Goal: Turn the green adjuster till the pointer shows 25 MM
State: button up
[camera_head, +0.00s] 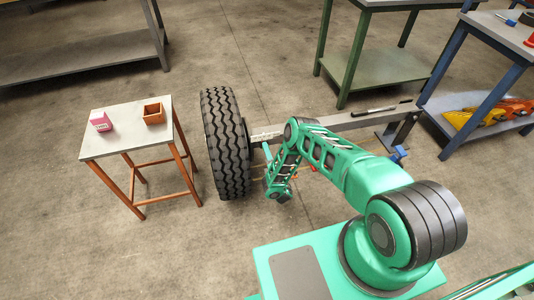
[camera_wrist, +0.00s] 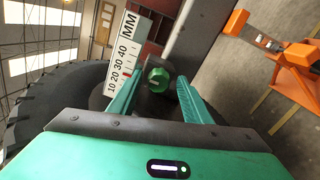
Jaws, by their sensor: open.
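In the wrist view the green adjuster (camera_wrist: 158,80) is a small hexagonal knob on a dark round mount. My gripper (camera_wrist: 160,86) is open, with one finger to either side of the adjuster. I cannot tell whether either finger touches it. A white scale plate (camera_wrist: 122,50) marked 10, 20, 30, 40 and MM stands left of the adjuster. In the head view the scale plate (camera_head: 264,136) shows beside the tyre, and the adjuster is hidden.
A large black tyre (camera_head: 226,143) stands close left of my gripper. A grey beam (camera_head: 350,120) runs right from it. A small table (camera_head: 128,131) with pink and orange boxes stands left. A green workbench (camera_head: 385,60) and a blue workbench (camera_head: 490,30) stand at the upper right.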

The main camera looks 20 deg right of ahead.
jog(key=s, duration=1)
jog(key=shift+s, duration=0.3)
jog(key=shift+s+f, duration=0.1)
